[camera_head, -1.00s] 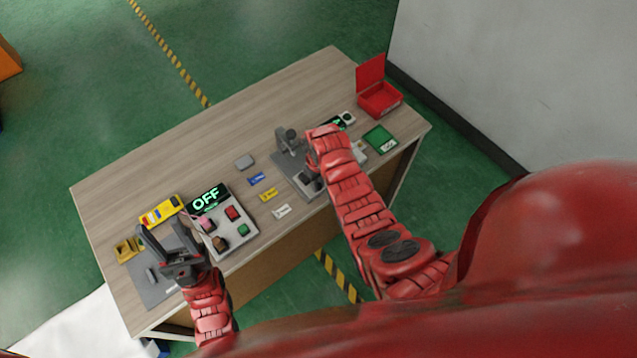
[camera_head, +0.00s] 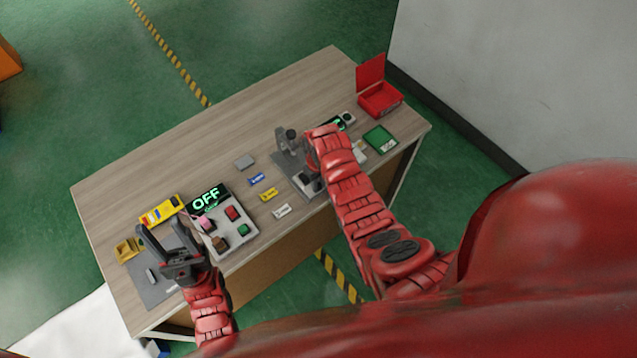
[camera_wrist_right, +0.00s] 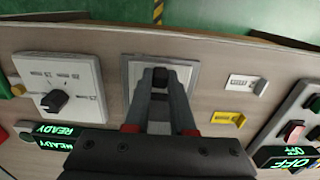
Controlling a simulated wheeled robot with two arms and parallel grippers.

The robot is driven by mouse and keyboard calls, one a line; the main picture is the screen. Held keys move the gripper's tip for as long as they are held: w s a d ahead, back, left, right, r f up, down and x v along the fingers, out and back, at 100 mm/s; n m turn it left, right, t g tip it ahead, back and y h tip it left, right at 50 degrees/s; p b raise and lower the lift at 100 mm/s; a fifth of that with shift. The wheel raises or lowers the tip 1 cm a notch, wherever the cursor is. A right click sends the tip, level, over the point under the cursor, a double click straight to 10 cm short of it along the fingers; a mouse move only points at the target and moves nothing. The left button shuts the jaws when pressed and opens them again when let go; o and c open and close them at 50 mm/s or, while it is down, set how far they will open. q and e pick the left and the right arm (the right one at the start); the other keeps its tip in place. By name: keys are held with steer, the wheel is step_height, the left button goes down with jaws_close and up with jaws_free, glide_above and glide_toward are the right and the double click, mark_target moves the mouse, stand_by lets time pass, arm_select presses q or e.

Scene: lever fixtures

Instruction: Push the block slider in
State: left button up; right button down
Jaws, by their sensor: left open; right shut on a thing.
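The block slider is a grey plate fixture (camera_head: 284,166) near the middle right of the table; it also shows in the right wrist view (camera_wrist_right: 188,62). A small dark block (camera_wrist_right: 160,72) sits on it between my right fingertips. My right gripper (camera_wrist_right: 160,80) is shut on this block, with its fingers low over the plate. In the head view the right gripper (camera_head: 306,181) is partly hidden by its red arm. My left gripper (camera_head: 160,236) is open and empty, above a grey mat at the table's left end. How far the block has slid is unclear.
A button box (camera_head: 226,228) with an OFF display stands right of my left gripper. Blue, yellow and white labels (camera_head: 268,194) lie mid-table. A dial panel (camera_wrist_right: 62,88) with READY displays is beside the slider. A red open box (camera_head: 380,98) is at the far right corner.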

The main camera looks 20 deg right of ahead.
steer(key=w+b, duration=0.1)
steer(key=w+a+b, duration=0.1)
steer(key=b, duration=0.1)
steer(key=w+b, duration=0.1)
steer(key=shift+w+a+f+b, duration=0.15)
steer(key=shift+w+f+b, duration=0.1)
steer(key=shift+w+b, duration=0.1)
steer(key=shift+w+r, duration=0.15)
steer(key=shift+w, duration=0.05)
steer(key=shift+s+r, duration=0.1)
steer(key=c, duration=0.8)
jaws_free()
steer(key=shift+o, duration=0.2)
